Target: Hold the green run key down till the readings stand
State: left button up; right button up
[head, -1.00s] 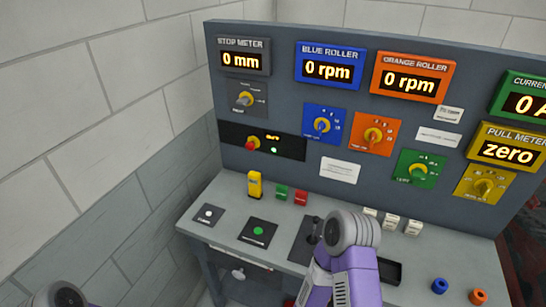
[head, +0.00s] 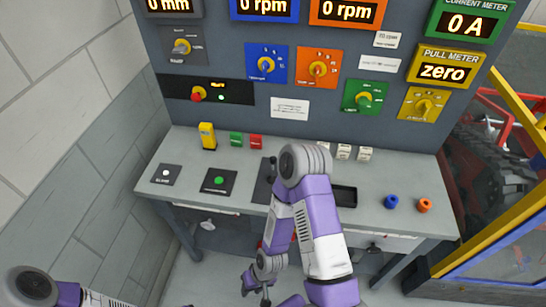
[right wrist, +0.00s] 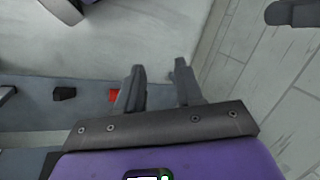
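A round green key (head: 218,180) sits on a dark plate at the left front of the grey bench in the head view, with nothing touching it. The readings stand above on the panel: blue roller (head: 265,7) 0 rpm, orange roller (head: 347,10) 0 rpm, current meter (head: 467,23) 0 A, pull meter (head: 443,70) "zero", and a stop meter (head: 168,6) 0 mm. My right gripper (head: 258,287) is low, in front of the bench and apart from the key. The right wrist view shows its fingers (right wrist: 160,88) parted and empty. My left gripper is outside the head view.
A white key plate (head: 165,174) lies left of the green key. A yellow block (head: 207,136), green block (head: 236,139) and red block (head: 256,141) stand behind. Blue (head: 391,201) and orange (head: 424,205) rings are at right. My right arm crosses the bench middle.

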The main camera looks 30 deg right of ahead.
grip_shut()
dwell(1.4)
